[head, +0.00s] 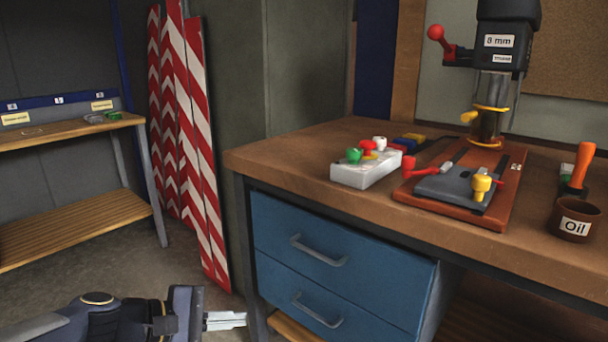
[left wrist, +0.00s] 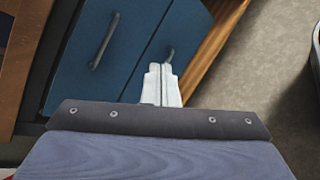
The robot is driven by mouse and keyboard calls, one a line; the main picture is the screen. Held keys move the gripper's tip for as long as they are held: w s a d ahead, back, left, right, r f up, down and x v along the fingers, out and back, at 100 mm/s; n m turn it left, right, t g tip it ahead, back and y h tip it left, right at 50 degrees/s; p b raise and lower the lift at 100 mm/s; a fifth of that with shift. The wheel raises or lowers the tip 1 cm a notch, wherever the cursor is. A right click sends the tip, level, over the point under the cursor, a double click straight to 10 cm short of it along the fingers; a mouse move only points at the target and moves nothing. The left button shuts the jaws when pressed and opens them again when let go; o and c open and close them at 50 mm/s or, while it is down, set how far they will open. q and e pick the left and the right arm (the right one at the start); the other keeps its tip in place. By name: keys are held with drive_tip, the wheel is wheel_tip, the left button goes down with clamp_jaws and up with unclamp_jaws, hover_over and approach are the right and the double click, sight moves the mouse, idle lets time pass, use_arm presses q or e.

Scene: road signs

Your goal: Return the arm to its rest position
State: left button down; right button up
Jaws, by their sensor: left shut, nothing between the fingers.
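My left gripper (head: 226,320) is low at the bottom of the head view, pointing right toward the workbench's blue drawers (head: 318,262). Its fingers are shut together with nothing between them. In the left wrist view the closed pale fingers (left wrist: 161,84) appear in front of the blue drawers (left wrist: 125,45), but I cannot tell how far apart they are. My left arm lies roughly level below the bench top. My right gripper is in neither view.
The workbench (head: 290,150) carries a drill press (head: 492,90), a white box with coloured knobs (head: 364,172) and an Oil cup (head: 575,220). Red-and-white striped boards (head: 205,150) lean behind. A wooden shelf unit (head: 75,235) stands left. Some floor is clear between shelf and bench.

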use_arm(q)
drive_tip(key=s+a+f+m+y, duration=0.2)
drive_tip(key=s+f+m, duration=0.15)
drive_tip(key=s, duration=0.25)
drive_tip(key=s+a+f+m+g+y, duration=0.1)
drive_tip(key=s+a+f+m+y, duration=0.2)
drive_tip(key=s, duration=0.4)
drive_tip(key=s+a+f+m+y, duration=0.1)
drive_tip(key=s+a+m+y, duration=0.1)
drive_tip(key=s+m, duration=0.35)
wheel_tip(320, 180, up, 32)
drive_tip(key=p, duration=3.2)
drive_tip(key=shift+s+y, duration=0.2)
drive_tip(key=shift+y, duration=0.1)
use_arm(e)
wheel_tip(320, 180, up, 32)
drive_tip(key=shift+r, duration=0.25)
use_arm(q)
drive_tip(key=shift+r, duration=0.1)
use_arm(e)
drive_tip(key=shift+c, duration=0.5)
